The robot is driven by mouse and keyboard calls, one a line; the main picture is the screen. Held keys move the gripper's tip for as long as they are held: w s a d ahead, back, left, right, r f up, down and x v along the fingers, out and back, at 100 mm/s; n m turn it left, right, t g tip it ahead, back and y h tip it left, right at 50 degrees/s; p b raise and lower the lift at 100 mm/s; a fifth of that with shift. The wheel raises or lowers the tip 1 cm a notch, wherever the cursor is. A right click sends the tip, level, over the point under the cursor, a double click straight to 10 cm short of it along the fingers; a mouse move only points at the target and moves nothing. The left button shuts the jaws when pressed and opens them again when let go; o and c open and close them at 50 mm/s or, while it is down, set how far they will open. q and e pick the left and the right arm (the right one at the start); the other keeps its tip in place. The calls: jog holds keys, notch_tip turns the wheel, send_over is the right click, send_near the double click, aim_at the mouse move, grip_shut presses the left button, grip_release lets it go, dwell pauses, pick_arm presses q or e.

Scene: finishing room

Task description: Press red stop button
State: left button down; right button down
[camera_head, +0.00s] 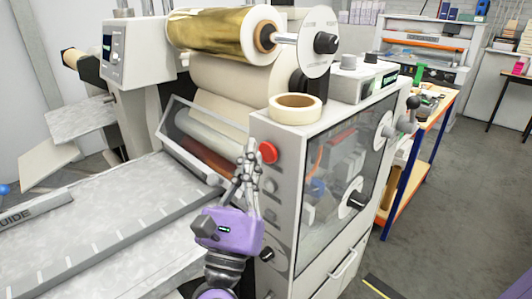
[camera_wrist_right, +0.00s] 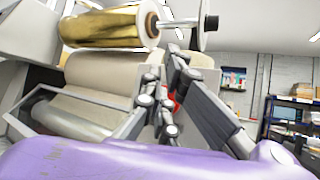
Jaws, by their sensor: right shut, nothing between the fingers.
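The red stop button (camera_head: 268,152) is a round red cap on the front panel of the grey machine, above a column of dark knobs. My right gripper (camera_head: 250,150), on a purple wrist, is shut and empty. Its fingertips point up and appear just left of the button in the head view. In the right wrist view the red button (camera_wrist_right: 171,103) shows partly between and behind the finger links, so much of it is hidden. I cannot tell whether the fingertips touch it. My left gripper is not in view.
A roll of tape (camera_head: 295,108) lies on top of the machine. A gold foil roll (camera_head: 215,32) is mounted above the rollers. A feed table (camera_head: 90,235) extends left of my gripper. A clear-windowed door (camera_head: 335,180) is right of the button. Open floor lies at the right.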

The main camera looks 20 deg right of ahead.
jog(key=shift+d, duration=0.15)
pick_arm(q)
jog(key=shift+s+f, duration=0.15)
pick_arm(e)
jog(key=shift+w+d, duration=0.15)
jog(key=shift+d, duration=0.1)
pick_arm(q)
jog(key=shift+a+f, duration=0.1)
pick_arm(e)
jog(key=shift+w+d, duration=0.15)
jog(key=shift+d, duration=0.25)
dwell(0.6)
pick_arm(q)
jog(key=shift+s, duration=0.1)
pick_arm(e)
jog(key=shift+a, duration=0.1)
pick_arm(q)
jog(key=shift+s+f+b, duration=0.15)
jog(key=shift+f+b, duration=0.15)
pick_arm(e)
jog(key=shift+s+a, duration=0.3)
jog(key=shift+a, duration=0.4)
jog(key=shift+a, duration=0.1)
